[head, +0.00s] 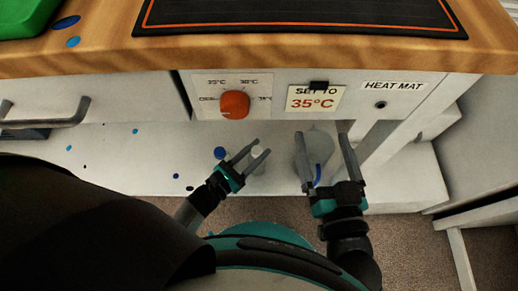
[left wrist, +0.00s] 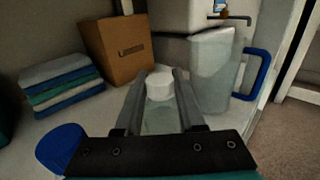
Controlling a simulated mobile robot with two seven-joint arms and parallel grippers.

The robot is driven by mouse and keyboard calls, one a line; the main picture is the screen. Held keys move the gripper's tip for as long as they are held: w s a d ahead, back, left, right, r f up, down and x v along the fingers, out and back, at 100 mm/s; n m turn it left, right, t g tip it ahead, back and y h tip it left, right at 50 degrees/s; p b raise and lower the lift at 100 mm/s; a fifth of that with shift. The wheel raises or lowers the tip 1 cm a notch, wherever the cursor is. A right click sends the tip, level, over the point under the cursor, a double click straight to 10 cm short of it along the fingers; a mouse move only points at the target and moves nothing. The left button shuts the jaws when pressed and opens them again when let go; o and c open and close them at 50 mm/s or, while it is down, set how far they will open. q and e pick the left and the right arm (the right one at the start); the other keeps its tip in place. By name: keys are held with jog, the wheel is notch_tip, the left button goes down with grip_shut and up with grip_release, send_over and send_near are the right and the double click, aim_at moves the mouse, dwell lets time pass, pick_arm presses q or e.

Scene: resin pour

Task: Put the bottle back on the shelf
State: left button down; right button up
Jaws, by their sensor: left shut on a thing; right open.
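My left gripper (head: 262,148) is low over the white shelf under the bench and is shut on a small pale bottle. In the left wrist view the bottle's white cap (left wrist: 159,84) shows between the fingers, with its clear body (left wrist: 160,118) below. I cannot tell whether its base touches the shelf (head: 110,160). In the head view the bottle (head: 259,161) is partly hidden by the fingers. My right gripper (head: 322,138) is open, its fingers in front of a translucent jug with a blue handle. I cannot tell whether they touch it.
The translucent jug (left wrist: 212,70) stands just right of the bottle. A cardboard box (left wrist: 115,48) and folded cloths (left wrist: 62,85) stand behind to the left. A blue rounded thing (left wrist: 58,147) is close on the left. The bench edge (head: 260,55) with a red knob (head: 234,104) overhangs the shelf.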

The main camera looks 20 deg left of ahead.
pick_arm(q)
jog(key=shift+f, duration=0.1)
jog(key=c, duration=0.5)
grip_release()
